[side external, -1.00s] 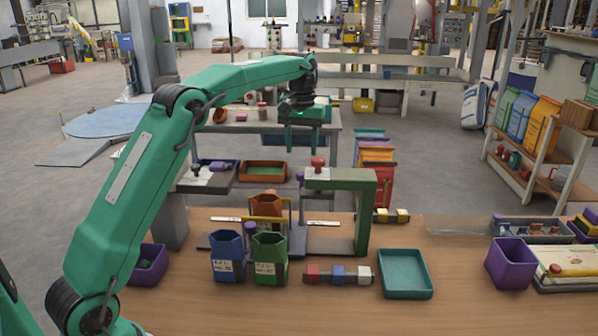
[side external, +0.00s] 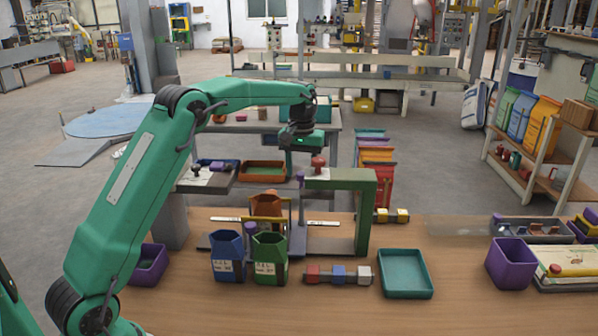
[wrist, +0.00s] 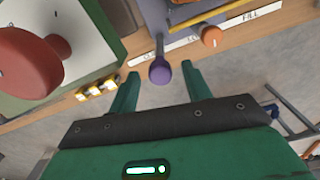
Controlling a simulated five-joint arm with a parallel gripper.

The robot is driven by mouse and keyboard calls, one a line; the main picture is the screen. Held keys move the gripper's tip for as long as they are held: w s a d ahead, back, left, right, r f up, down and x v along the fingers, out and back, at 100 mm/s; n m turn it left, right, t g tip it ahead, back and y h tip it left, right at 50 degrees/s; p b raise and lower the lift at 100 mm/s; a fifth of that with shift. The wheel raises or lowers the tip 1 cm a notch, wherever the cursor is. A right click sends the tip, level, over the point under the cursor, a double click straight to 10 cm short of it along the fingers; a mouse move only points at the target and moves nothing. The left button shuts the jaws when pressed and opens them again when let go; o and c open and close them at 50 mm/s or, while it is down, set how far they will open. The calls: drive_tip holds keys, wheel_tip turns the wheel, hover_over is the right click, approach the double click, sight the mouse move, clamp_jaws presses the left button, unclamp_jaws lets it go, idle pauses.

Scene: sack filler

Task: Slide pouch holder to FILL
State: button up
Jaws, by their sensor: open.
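The pouch holder, likely the orange-brown open-topped holder (side external: 267,205), stands on the bench behind the blue and green bins, partly hidden by them. My gripper (side external: 302,165) is open above and just right of it, pointing down beside the green frame. In the wrist view the open fingers (wrist: 160,69) lie on either side of a purple knob (wrist: 160,72) on a grey post, with gaps visible. A white label strip (wrist: 185,42) there reads FILL at its right end.
The green frame (side external: 365,215) with a red knob (side external: 318,163) stands close right of my gripper. The blue bin (side external: 228,257) and green bin (side external: 269,259) stand in front. A teal tray (side external: 405,274) lies at the front right.

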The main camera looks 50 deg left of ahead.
drive_tip(key=shift+f, duration=0.4)
clamp_jaws()
drive_tip(key=shift+s+a, duration=0.1)
drive_tip(key=s+a, duration=0.9)
drive_tip(key=shift+s+a, duration=0.2)
drive_tip(key=shift+a, duration=0.05)
idle(0.4)
unclamp_jaws()
drive_tip(key=shift+d, duration=0.1)
